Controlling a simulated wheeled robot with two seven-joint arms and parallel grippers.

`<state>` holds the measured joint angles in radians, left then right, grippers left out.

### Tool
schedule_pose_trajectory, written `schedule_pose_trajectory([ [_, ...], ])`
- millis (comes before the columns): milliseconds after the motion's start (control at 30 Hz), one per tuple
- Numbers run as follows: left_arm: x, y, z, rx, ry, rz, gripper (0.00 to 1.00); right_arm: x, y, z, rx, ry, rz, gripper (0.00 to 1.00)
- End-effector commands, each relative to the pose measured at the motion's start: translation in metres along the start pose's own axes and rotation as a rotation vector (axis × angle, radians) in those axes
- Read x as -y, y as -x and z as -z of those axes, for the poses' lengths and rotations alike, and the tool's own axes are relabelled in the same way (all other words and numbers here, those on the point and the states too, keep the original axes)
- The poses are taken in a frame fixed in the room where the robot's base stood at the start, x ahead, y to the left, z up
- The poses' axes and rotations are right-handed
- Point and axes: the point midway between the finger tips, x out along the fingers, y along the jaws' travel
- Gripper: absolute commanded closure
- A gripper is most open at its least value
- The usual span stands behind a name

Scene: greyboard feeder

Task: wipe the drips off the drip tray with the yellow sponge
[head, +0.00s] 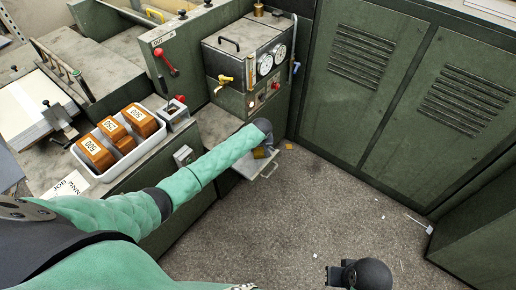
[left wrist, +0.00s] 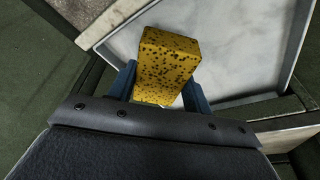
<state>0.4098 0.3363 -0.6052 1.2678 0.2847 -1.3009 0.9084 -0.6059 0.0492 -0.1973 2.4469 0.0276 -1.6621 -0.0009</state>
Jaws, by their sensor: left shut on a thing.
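The yellow sponge (left wrist: 167,65), speckled with dark pores, is held between the two blue fingers of my left gripper (left wrist: 163,92) in the left wrist view. The drip tray (left wrist: 245,55) is a pale grey, shallow metal tray with a raised rim, lying beneath and beyond the sponge. I cannot tell whether the sponge touches it. No drips stand out on the part that shows. In the head view the drip tray (head: 262,170) sticks out low below the gauge cabinet, and my left gripper (head: 262,153) is over it. My right gripper (head: 345,274) is at the bottom edge, its fingers unclear.
The cabinet with two gauges (head: 264,64) and taps stands right above the tray. A white bin (head: 104,142) of orange blocks sits on the bench at left. Green louvred cabinets (head: 400,90) stand at right. The speckled floor is mostly open, with small scraps.

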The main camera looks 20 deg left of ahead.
Motion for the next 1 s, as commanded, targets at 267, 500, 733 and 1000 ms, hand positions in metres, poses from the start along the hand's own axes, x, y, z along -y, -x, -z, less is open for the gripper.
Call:
schedule_pose_trajectory([
  [267, -0.011, 0.022, 0.012, -0.017, 0.000, -0.023, 0.86, 0.001, 0.014, 0.003, 0.000, 0.000, 0.000, 1.00],
  [500, -0.012, 0.040, 0.016, -0.017, 0.000, -0.025, 0.82, 0.003, 0.033, 0.006, 0.000, 0.000, 0.000, 1.00],
  [733, -0.008, 0.053, 0.018, -0.012, 0.000, -0.016, 0.85, 0.005, 0.051, 0.009, 0.000, 0.000, 0.000, 1.00],
  [1000, -0.005, 0.063, 0.019, -0.008, -0.001, -0.012, 0.85, 0.006, 0.064, 0.012, 0.000, 0.000, 0.000, 1.00],
])
